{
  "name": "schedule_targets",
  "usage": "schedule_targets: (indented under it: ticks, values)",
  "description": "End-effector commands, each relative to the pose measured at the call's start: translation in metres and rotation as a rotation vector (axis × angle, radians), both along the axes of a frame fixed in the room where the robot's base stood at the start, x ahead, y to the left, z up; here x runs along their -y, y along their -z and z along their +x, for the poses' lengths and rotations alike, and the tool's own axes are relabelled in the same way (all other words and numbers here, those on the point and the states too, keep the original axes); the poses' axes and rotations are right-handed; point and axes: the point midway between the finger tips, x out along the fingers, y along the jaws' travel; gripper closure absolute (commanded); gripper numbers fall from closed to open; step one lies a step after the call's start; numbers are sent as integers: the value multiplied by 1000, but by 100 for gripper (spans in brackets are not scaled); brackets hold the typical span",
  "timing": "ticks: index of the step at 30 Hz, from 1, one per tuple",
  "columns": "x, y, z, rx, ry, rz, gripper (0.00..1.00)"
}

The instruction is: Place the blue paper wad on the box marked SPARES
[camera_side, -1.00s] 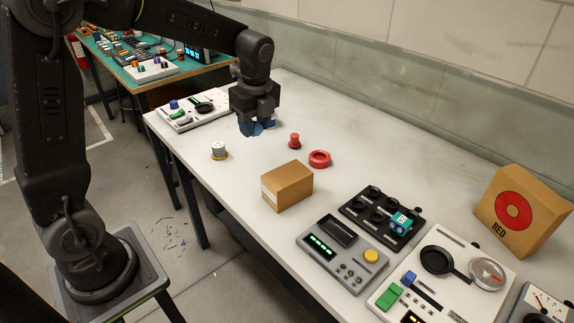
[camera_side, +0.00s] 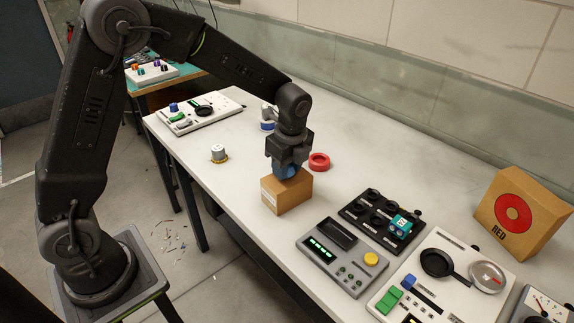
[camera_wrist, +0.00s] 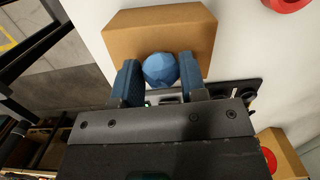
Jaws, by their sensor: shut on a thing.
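The blue paper wad (camera_wrist: 160,70) is a faceted ball between the two blue fingers of my gripper (camera_wrist: 160,80) in the wrist view. My gripper (camera_side: 287,172) is shut on it, at the top of a brown cardboard box (camera_side: 290,196) in the side view. The box also shows behind the wad in the wrist view (camera_wrist: 185,28). I cannot tell whether the wad touches the box top. No marking on the box is readable; a pale label shows on its left face. In the side view the fingers mostly hide the wad.
A red ring (camera_side: 319,162) lies just behind the box. A grey panel (camera_side: 343,256) and a black holder tray (camera_side: 382,218) stand to the right. A box marked RED (camera_side: 525,213) stands at the far right. A silver knob (camera_side: 219,153) is at the left edge; the tabletop between is clear.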

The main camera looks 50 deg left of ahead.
Motion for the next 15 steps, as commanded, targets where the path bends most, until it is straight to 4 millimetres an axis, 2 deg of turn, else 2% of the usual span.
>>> schedule_targets:
  ticks: [6, 7, 15]
  values:
    - [0, 3, 0, -1, 0, 0, 83]
    - [0, 3, 0, -1, 0, 0, 60]
    - [0, 2, 0, 0, 1, 0, 36]
